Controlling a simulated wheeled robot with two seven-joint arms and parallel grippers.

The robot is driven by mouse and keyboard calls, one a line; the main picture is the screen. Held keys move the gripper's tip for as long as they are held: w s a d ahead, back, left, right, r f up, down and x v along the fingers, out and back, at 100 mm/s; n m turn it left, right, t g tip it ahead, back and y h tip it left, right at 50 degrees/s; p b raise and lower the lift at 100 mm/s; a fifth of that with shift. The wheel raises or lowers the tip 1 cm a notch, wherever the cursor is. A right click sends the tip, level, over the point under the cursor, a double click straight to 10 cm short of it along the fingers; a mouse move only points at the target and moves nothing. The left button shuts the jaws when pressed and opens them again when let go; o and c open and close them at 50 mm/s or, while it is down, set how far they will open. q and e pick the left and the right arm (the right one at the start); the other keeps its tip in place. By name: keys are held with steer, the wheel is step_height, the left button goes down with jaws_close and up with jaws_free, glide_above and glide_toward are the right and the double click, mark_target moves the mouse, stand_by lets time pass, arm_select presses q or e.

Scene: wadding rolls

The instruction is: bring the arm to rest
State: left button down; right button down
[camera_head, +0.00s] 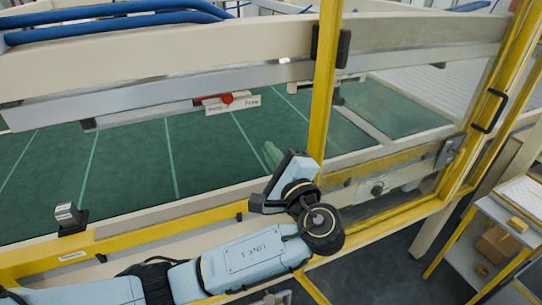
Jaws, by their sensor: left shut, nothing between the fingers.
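My left arm comes in from the lower left, its light blue link reaching right to a dark round wrist joint. My left gripper (264,203) is at the end of this arm, in front of the machine's yellow lower rail. It is shut and holds nothing. Its fingertips are small and dark and hard to make out. My right gripper is not in view.
A machine with a green belt (135,165) lies behind the arm. A yellow post (325,85) rises close to the wrist. A yellow-framed door (491,110) is at the right, with a shelf cart (470,262) below it. Grey floor shows at the lower right.

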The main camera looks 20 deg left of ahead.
arm_select(q)
steer(key=shift+s+d+f, duration=0.1)
steer(key=shift+s+d, duration=0.3)
steer(key=shift+d, duration=0.05)
steer(key=shift+f, duration=0.1)
steer(key=a+f+m+g+h+b, duration=0.3)
steer(key=f+h+b, duration=0.4)
steer(key=f, duration=2.9)
steer(key=s+a+f+n+g+h+b, duration=0.1)
steer(key=s+f+n+g+h+b, duration=0.15)
steer(key=s+f, duration=0.6)
steer(key=s+a+f+n+g+h+b, duration=0.1)
steer(key=s+f+g, duration=0.25)
steer(key=f, duration=1.05)
steer(key=s+a+f+n+g+h+b, duration=0.1)
steer(key=s+f+n+b, duration=0.1)
steer(key=s+f, duration=0.5)
steer(key=s+a+f+n+g+h+b, duration=0.1)
steer(key=s+f+n, duration=0.4)
steer(key=s, duration=1)
steer(key=s+a+f+n+g+h+b, duration=0.1)
steer(key=s+f+n+b, duration=0.2)
steer(key=s+f, duration=0.5)
steer(key=s+n, duration=0.1)
steer(key=s, duration=0.2)
steer(key=shift+s+f, duration=0.4)
